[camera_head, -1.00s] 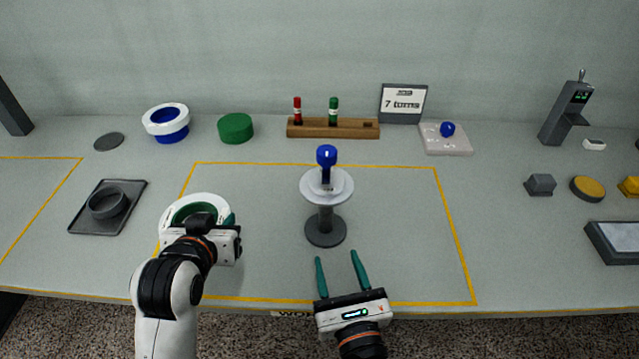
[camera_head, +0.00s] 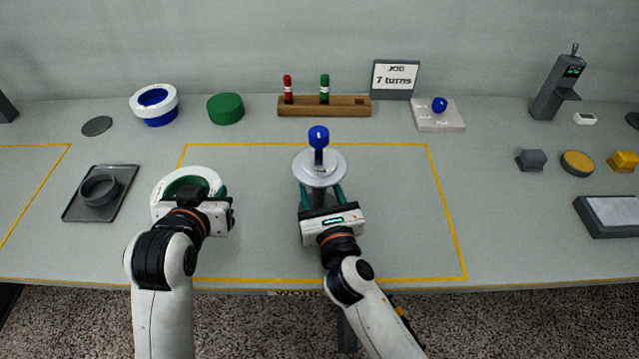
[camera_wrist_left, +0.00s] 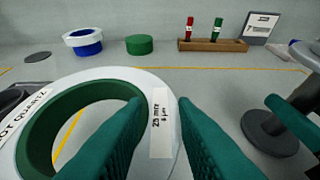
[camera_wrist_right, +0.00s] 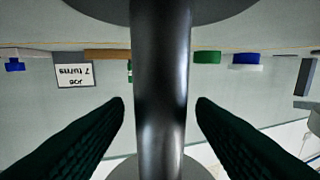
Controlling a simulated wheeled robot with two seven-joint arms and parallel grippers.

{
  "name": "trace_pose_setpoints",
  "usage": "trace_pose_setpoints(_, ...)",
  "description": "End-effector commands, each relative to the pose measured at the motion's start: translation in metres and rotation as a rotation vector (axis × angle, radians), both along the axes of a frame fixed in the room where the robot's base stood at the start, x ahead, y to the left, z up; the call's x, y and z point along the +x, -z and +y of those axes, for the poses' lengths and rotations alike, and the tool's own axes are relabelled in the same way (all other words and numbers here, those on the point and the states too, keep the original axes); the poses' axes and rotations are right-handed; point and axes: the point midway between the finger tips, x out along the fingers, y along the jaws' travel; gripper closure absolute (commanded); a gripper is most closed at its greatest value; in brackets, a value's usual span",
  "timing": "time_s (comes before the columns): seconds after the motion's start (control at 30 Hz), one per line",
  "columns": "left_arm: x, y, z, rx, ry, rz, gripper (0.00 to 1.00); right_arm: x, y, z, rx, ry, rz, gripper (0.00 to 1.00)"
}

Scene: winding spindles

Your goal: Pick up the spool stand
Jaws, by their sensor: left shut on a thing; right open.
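The spool stand (camera_head: 320,170) stands upright mid-table, with a white-grey disc, a blue knob on top and a metal post; its base is hidden behind my right gripper in the head view. My right gripper (camera_head: 320,192) is open around the post below the disc. In the right wrist view the post (camera_wrist_right: 161,90) stands between the two green fingers, with a narrow gap on each side. My left gripper (camera_head: 203,190) is shut on the rim of a white ring with a green inner band (camera_head: 158,199). The ring's label shows in the left wrist view (camera_wrist_left: 160,120).
A grey tray with a round holder (camera_head: 75,207) lies at left. A blue-white spool (camera_head: 155,115), a green cylinder (camera_head: 225,109), a wooden rack (camera_head: 335,107), a "7 turns" sign (camera_head: 395,77) and a pale block with a blue knob (camera_head: 438,119) line the back.

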Motion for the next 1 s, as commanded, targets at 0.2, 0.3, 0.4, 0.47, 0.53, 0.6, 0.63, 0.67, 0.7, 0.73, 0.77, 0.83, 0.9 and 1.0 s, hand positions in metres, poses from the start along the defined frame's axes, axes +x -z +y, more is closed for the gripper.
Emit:
trace_pose_setpoints(0.2, 0.000, -0.001, 0.000, 0.000, 0.000, -0.002, 1.00, 0.005, 0.000, 0.001, 0.001, -0.001, 0.000, 0.49)
trace_pose_setpoints(0.3, 0.000, -0.001, 0.000, 0.000, 0.000, -0.002, 1.00, 0.005, 0.000, 0.001, 0.001, -0.001, 0.000, 0.52)
trace_pose_setpoints(0.4, 0.000, -0.001, 0.000, 0.000, 0.000, -0.002, 1.00, 0.005, 0.000, 0.001, 0.001, 0.000, 0.000, 0.69)
trace_pose_setpoints(0.47, 0.000, -0.001, 0.000, 0.000, 0.000, -0.002, 1.00, 0.005, 0.000, 0.001, 0.001, 0.000, 0.000, 0.79)
trace_pose_setpoints(0.53, 0.000, -0.001, 0.000, 0.000, 0.000, -0.002, 1.00, 0.005, 0.000, 0.001, 0.001, 0.000, 0.000, 0.90)
trace_pose_setpoints(0.6, 0.000, -0.001, 0.000, 0.000, 0.000, -0.002, 1.00, 0.005, 0.000, 0.001, 0.001, 0.000, 0.000, 1.00)
trace_pose_setpoints(0.63, 0.000, -0.001, 0.000, 0.000, 0.000, -0.002, 1.00, 0.005, 0.000, 0.001, 0.001, 0.000, 0.000, 1.00)
trace_pose_setpoints(0.67, 0.000, -0.001, 0.000, 0.000, 0.000, -0.002, 1.00, 0.005, 0.000, 0.001, 0.001, 0.000, 0.000, 1.00)
trace_pose_setpoints(0.7, 0.000, -0.001, 0.000, 0.000, 0.000, -0.002, 1.00, 0.005, -0.002, 0.002, 0.002, -0.001, -0.003, 1.00)
trace_pose_setpoints(0.73, 0.000, -0.001, 0.000, 0.000, 0.000, -0.002, 1.00, 0.005, -0.002, 0.002, 0.002, -0.001, -0.003, 1.00)
trace_pose_setpoints(0.77, 0.000, -0.001, 0.000, 0.000, 0.000, -0.002, 1.00, 0.005, -0.002, 0.002, 0.002, -0.001, -0.003, 1.00)
trace_pose_setpoints(0.83, 0.000, -0.001, 0.000, 0.000, 0.000, -0.002, 1.00, 0.005, -0.002, 0.002, 0.002, -0.001, -0.003, 1.00)
trace_pose_setpoints(0.9, 0.000, -0.002, 0.000, 0.000, 0.000, -0.002, 1.00, 0.005, -0.004, 0.001, 0.002, -0.001, -0.004, 1.00)
trace_pose_setpoints(1.0, 0.000, -0.007, 0.000, 0.000, 0.000, -0.002, 1.00, 0.005, -0.015, 0.001, 0.002, -0.002, -0.007, 1.00)
